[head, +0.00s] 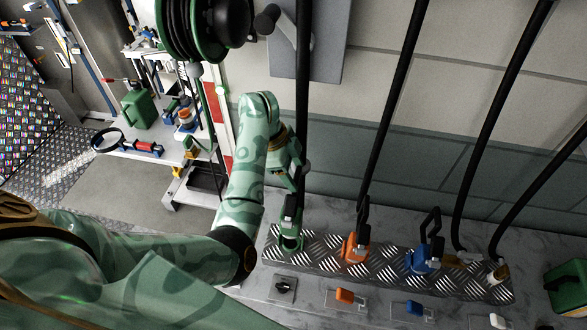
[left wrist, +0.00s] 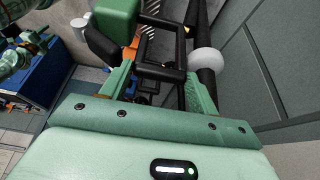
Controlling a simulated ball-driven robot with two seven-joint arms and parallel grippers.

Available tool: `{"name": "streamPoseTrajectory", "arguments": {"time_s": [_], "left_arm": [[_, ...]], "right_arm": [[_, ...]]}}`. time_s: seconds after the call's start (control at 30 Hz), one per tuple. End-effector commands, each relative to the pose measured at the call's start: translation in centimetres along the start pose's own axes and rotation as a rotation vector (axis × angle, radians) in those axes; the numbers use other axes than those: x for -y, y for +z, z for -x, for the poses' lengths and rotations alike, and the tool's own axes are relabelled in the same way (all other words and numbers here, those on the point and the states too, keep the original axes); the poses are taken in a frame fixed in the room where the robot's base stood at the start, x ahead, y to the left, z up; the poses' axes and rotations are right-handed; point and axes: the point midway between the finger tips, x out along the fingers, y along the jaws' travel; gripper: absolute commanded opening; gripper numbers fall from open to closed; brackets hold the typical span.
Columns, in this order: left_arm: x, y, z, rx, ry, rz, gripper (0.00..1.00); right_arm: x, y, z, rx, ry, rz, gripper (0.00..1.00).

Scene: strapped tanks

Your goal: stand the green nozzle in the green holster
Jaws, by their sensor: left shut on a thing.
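The green nozzle (head: 291,214), with a black guard, hangs below my left gripper (head: 288,177), which is shut on it. In the left wrist view the nozzle (left wrist: 116,22) and its black guard sit between the fingers of my left gripper (left wrist: 158,88). The green holster (head: 290,246) is at the left end of the metal tread strip. The nozzle's lower end meets or overlaps the holster in the head view; I cannot tell how deep it sits. My right gripper is not in view.
An orange nozzle (head: 356,245), a blue nozzle (head: 422,258) and a white one (head: 497,273) stand along the tread strip (head: 388,272) to the right. Black hoses hang above. A green can (head: 567,287) stands at far right.

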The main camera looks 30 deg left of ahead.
Motion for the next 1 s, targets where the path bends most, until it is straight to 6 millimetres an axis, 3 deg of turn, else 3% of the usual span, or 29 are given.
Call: {"name": "streamPoseTrajectory", "arguments": {"time_s": [0.4, 1.0], "left_arm": [[0.1, 1.6, -4.0, -0.002, 0.000, 0.000, 0.00], [0.1, 1.8, -4.3, -0.001, -0.001, 0.000, 0.00]], "right_arm": [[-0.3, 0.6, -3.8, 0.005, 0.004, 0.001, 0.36], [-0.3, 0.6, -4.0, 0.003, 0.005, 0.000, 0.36]]}}
